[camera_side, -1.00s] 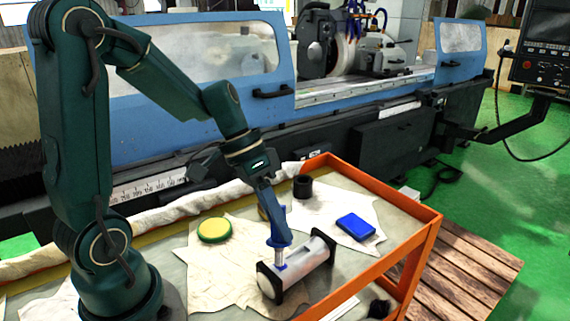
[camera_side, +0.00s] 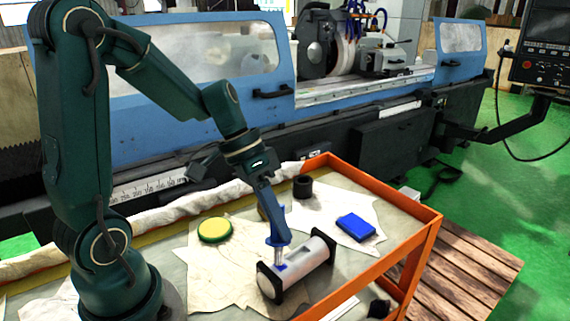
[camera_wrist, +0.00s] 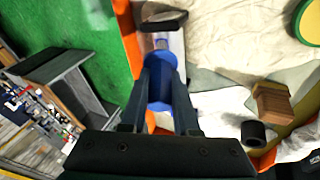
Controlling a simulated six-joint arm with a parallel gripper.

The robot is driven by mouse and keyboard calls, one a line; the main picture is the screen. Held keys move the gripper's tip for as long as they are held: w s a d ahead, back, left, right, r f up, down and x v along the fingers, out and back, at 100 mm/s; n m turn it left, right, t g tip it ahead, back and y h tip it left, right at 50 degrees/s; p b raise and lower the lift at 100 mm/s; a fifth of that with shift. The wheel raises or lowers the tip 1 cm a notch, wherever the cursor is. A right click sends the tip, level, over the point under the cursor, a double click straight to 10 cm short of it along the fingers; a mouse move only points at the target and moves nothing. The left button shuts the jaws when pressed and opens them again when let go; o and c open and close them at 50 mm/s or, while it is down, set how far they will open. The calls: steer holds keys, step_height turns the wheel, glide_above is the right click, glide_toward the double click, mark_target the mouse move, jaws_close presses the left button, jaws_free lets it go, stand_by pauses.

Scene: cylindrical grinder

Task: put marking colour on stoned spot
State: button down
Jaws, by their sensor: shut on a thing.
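The workpiece, a pale grey cylinder (camera_side: 306,264), lies across two black end supports on the cart top. My gripper (camera_side: 277,233) is shut on a marking tool (camera_side: 279,250) with a blue flange and a pale lower stem, held nearly upright over the cylinder. A small blue patch (camera_side: 281,268) shows on the cylinder at the stem's lower end; I cannot tell whether the tip touches. In the wrist view, my gripper (camera_wrist: 165,95) holds the tool by its blue round part (camera_wrist: 160,88), which hides the tip. Part of the cylinder (camera_wrist: 177,44) shows beyond it.
A blue pad (camera_side: 356,228) lies on cloth to the right. A yellow-green round tin (camera_side: 214,230) is left, a black ring (camera_side: 302,187) behind. A brown block (camera_wrist: 272,102) shows in the wrist view. The cart's orange rim (camera_side: 411,266) bounds the right side.

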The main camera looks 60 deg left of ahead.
steer(key=shift+d, duration=0.15)
steer(key=shift+r, duration=3)
